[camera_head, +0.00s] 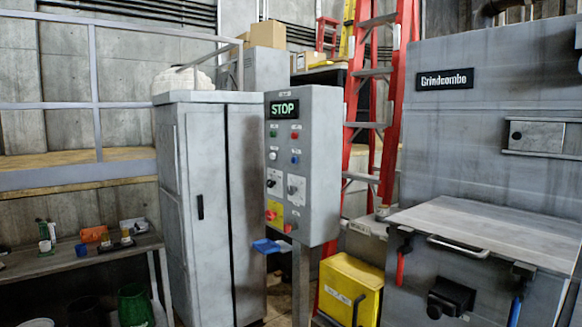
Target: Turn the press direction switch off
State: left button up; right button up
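A grey control panel (318,150) stands on a post near the middle of the view. Its lit display (284,108) reads STOP. Below are several small round buttons in green, red, white and blue. Lower down are two selector switches on white plates, a left one (271,183) and a right one (292,189). Their labels are too small to read, so I cannot tell which is the press direction switch or how either is set. A red knob (270,215) sits on a yellow plate below them. Neither of my grippers is in view.
A tall grey cabinet (187,200) stands left of the panel. The grey Grindcombo machine (490,110) is at the right. A yellow box (350,285) stands below the panel, with a red ladder (396,110) behind. A cluttered shelf (75,262) is at left.

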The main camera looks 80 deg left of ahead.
aim_at(270, 183)
jog(key=u, duration=2.5)
